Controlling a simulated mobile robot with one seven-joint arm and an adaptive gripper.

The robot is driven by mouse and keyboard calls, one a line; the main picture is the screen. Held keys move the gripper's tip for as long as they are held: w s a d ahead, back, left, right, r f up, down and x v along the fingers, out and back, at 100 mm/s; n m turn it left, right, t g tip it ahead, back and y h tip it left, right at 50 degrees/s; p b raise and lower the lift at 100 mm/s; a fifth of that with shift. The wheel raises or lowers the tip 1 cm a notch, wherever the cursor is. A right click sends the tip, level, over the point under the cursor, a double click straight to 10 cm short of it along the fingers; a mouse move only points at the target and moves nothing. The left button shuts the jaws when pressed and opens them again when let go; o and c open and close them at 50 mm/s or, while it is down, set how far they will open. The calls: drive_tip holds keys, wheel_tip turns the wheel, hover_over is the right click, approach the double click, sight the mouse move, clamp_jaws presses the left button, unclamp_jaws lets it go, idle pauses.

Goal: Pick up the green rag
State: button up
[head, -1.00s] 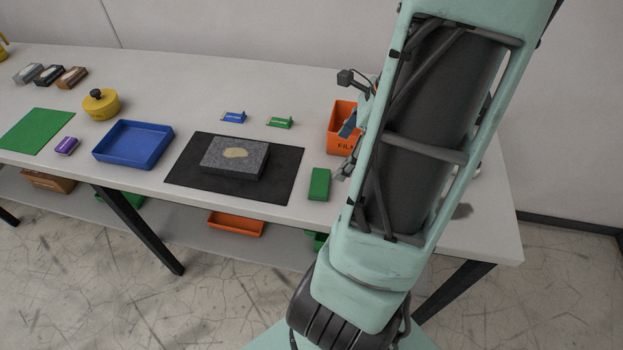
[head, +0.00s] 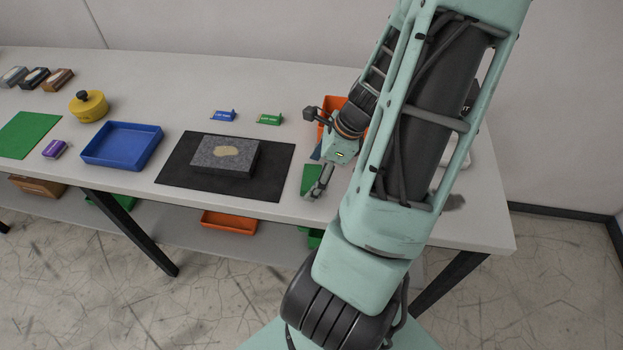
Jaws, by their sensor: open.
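A small green folded rag (head: 309,178) lies on the table just right of the black mat. My gripper (head: 317,190) is above or at the rag's right side and hides part of it. Its fingers point down towards the front of the table and are open. I cannot tell whether they touch the rag. No part of the rag is seen lifted.
A granite slab with a pale stain (head: 225,154) lies on the black mat (head: 262,185). An orange bin (head: 327,108) stands behind my gripper, partly hidden. A blue tray (head: 122,147), yellow pot (head: 88,106) and green sheet (head: 27,134) are further left.

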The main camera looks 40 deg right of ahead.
drive_tip(key=c, duration=1.1)
drive_tip(key=shift+o, duration=0.2)
drive_tip(key=shift+r, duration=0.1)
